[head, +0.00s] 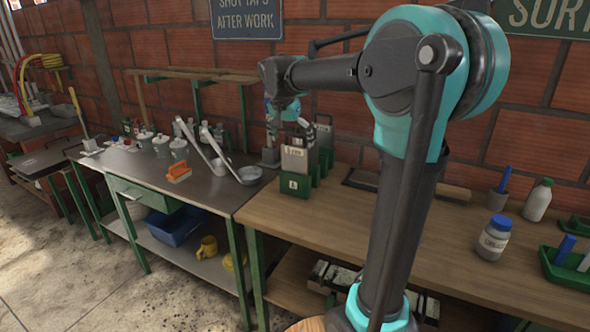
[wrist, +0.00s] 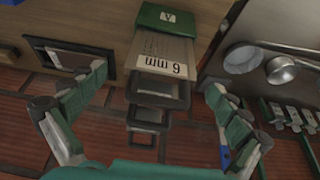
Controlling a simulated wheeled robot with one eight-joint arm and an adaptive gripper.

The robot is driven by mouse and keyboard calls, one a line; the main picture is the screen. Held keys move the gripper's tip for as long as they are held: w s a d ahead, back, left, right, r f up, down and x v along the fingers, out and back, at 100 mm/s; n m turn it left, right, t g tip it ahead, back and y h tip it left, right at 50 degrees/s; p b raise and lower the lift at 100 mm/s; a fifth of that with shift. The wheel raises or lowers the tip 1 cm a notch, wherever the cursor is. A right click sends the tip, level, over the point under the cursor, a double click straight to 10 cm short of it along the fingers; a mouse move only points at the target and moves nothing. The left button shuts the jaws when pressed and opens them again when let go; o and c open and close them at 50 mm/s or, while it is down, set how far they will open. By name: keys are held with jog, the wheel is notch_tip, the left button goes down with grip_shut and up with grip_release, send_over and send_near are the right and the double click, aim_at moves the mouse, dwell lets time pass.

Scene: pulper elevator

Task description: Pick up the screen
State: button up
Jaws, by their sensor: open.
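A flat grey screen (head: 293,161) with a pale label stands upright in a green holder (head: 295,186) on the wooden bench. In the wrist view the screen (wrist: 163,47) has a label reading "6 mm", and the holder (wrist: 168,18) is marked "A". Further framed screens (wrist: 147,117) stand in a row behind it. My gripper (head: 286,118) is above the screens in the head view and partly hides them. In the wrist view my gripper (wrist: 157,84) is open, with one finger on each side of the row, and nothing is held.
Two long-handled ladles (head: 249,174) lie on the metal table to the left, with an orange brush (head: 179,172) nearby. A dark tray (head: 362,180) lies right of the holders. A white jar with a blue lid (head: 493,238) stands farther right. The brick wall is close behind.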

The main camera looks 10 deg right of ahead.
aim_at(294, 146)
jog(key=shift+w+x, duration=0.2)
jog(key=shift+x, duration=1.2)
jog(key=shift+w+x, duration=0.15)
jog(key=shift+x, duration=1.2)
jog(key=shift+r, duration=0.15)
jog(key=c, duration=1.7)
jog(key=shift+c, duration=0.2)
